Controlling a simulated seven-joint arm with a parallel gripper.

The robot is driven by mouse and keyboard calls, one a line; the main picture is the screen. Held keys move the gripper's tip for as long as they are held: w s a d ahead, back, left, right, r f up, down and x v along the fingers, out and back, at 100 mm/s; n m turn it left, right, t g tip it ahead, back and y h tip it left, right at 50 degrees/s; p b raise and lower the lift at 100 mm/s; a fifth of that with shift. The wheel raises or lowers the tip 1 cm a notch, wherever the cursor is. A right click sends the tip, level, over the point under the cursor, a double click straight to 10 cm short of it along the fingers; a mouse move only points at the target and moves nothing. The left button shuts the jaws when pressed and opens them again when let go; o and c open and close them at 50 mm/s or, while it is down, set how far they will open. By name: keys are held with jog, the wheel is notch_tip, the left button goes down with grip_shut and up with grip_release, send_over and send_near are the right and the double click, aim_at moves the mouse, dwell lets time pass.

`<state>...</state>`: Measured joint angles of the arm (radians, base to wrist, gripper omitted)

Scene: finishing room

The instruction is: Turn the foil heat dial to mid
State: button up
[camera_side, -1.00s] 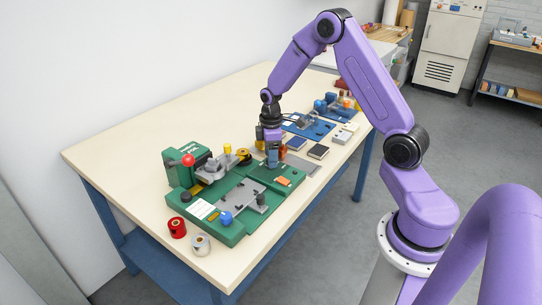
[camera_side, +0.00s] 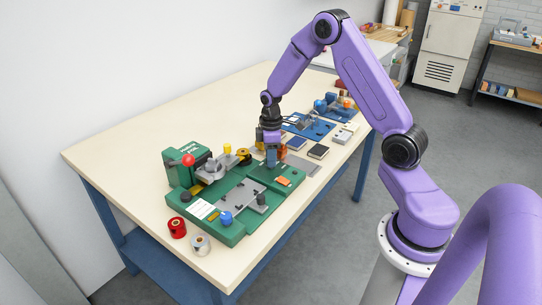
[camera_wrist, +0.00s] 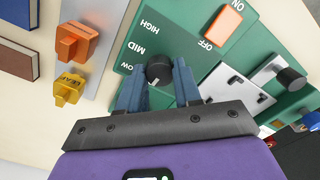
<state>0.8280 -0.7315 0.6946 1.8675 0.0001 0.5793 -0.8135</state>
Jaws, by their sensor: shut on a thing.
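The foil heat dial is a small black round knob (camera_wrist: 159,70) on the green machine base (camera_wrist: 185,45). The words HIGH, MID and LOW are printed beside it in an arc. A small pale mark shows on the knob, but I cannot tell clearly which word it points to. My gripper (camera_wrist: 158,84) is shut on the knob, with one blue-grey finger on each side. In the side view my gripper (camera_side: 272,160) reaches down to the right end of the green foil machine (camera_side: 215,228) and hides the knob.
An orange ON/OFF switch (camera_wrist: 223,24) is close to the dial. A black knob on a grey plate (camera_wrist: 291,79) stands to the right. Orange (camera_wrist: 77,42) and yellow (camera_wrist: 68,89) pieces are on the left. Red (camera_side: 177,227) and silver (camera_side: 201,244) foil rolls stand at the table's front.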

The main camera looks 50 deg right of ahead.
jog(key=m, duration=0.8)
jog(key=shift+m, duration=0.3)
jog(key=m, duration=0.4)
jog(key=shift+m, duration=2.1)
jog(key=o, duration=1)
jog(key=shift+o, duration=0.2)
jog(key=shift+r, duration=0.1)
